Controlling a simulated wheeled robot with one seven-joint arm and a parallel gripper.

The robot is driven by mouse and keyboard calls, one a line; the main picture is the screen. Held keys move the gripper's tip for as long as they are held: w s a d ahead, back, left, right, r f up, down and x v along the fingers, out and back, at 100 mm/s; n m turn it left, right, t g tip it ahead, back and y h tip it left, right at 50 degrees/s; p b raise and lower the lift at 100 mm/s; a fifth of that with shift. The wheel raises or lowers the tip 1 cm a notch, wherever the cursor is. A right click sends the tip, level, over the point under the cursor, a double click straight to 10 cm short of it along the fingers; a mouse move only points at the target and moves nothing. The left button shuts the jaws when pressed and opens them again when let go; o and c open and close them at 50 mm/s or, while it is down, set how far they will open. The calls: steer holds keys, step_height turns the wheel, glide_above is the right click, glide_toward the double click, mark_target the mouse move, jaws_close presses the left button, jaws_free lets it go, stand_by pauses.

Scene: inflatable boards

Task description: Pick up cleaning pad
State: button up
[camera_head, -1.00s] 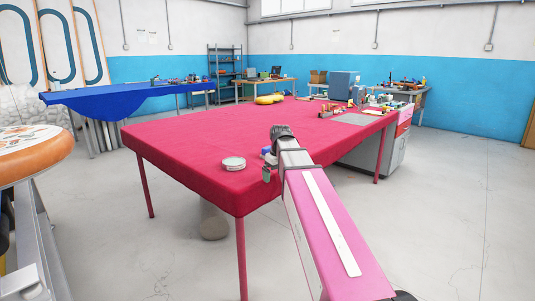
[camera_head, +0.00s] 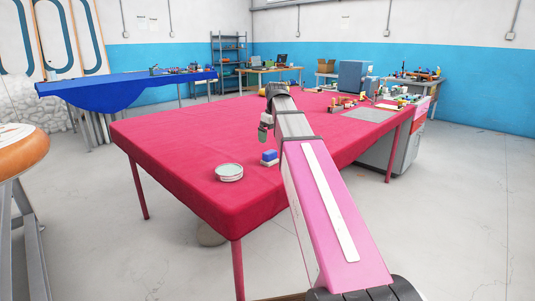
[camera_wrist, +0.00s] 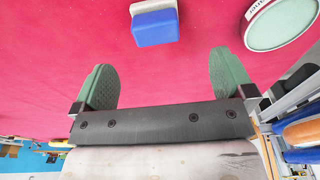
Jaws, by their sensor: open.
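The cleaning pad is a small blue and white block (camera_head: 269,158) on the red table (camera_head: 190,140), near its front right edge. It also shows in the wrist view (camera_wrist: 155,24), beyond the fingertips and roughly between them, blue side nearer me. My gripper (camera_wrist: 164,85) has two green fingers spread wide with nothing between them. In the head view my gripper (camera_head: 264,128) hangs above the table, higher in the picture than the pad and apart from it.
A round tin with a pale lid (camera_head: 229,172) stands left of the pad. Several small items (camera_head: 345,102) and a grey mat (camera_head: 368,115) lie at the table's far right. The table's left and middle are clear. A blue-covered table (camera_head: 120,88) stands behind left.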

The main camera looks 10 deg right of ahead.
mark_target(270, 152)
steer(key=shift+w+r, duration=0.1)
steer(key=shift+w, duration=0.25)
steer(key=shift+f, duration=0.2)
steer(key=shift+w+a+f, duration=0.1)
steer(key=shift+w+f, duration=0.1)
steer(key=shift+f, duration=1.5)
steer(key=shift+w+a+f, duration=0.1)
steer(key=shift+w+f, duration=0.15)
steer(key=shift+f, duration=1.5)
steer(key=shift+w+a+f, duration=0.1)
steer(key=shift+w+f, duration=0.1)
steer(key=shift+f, duration=1.5)
steer(key=c, duration=1)
